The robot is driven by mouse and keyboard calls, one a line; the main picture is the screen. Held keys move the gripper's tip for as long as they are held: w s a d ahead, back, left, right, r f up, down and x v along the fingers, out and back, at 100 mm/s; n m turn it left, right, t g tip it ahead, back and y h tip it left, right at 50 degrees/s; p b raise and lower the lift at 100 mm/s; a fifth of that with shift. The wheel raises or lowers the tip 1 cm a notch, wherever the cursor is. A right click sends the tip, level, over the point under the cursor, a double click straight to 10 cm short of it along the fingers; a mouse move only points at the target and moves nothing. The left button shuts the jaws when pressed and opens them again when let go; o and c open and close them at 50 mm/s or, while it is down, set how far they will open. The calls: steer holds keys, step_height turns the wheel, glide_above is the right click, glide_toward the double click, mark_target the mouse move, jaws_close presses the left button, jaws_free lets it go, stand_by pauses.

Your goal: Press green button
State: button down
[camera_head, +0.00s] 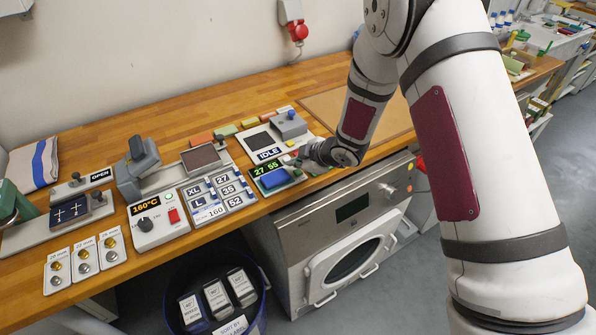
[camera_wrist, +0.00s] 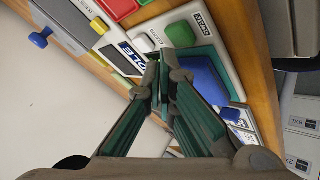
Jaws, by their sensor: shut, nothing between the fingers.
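The green button (camera_wrist: 181,34) is a rounded square cap on a light grey panel, beside a label reading START in the wrist view. My gripper (camera_wrist: 163,62) is shut and empty, its fingertips close to the green button, on the side toward the white button. I cannot tell whether they touch it. In the head view my gripper (camera_head: 300,160) hangs low over the right end of the panel at the bench's front edge, partly hiding the buttons there.
A white button (camera_wrist: 143,43) and a large blue piece (camera_wrist: 205,80) flank the green button. An IDLE display (camera_head: 268,154) and a box with a 160°C display (camera_head: 146,208) stand left of my gripper. A steel machine (camera_head: 330,225) stands below the bench.

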mark_target(297, 173)
steer(key=shift+r, duration=2.5)
steer(key=d+r+m+t+h, duration=0.2)
steer(key=d+r+m+h, duration=0.2)
steer(key=d+r, duration=0.75)
steer(key=s+d+r+m+h, duration=0.3)
steer(key=s+d+r+m, duration=0.35)
steer(key=r, duration=0.55)
steer(key=s+d+r+m+g, duration=0.1)
steer(key=s+m, duration=0.3)
steer(key=s, duration=1)
steer(key=s+d+r+m+g, duration=0.1)
steer(key=s+d+r+m, duration=0.2)
steer(key=s, duration=1.1)
steer(key=shift+s+d+r+m+g, duration=0.2)
steer(key=shift+s+m+g, duration=0.1)
steer(key=shift+m+g, duration=0.1)
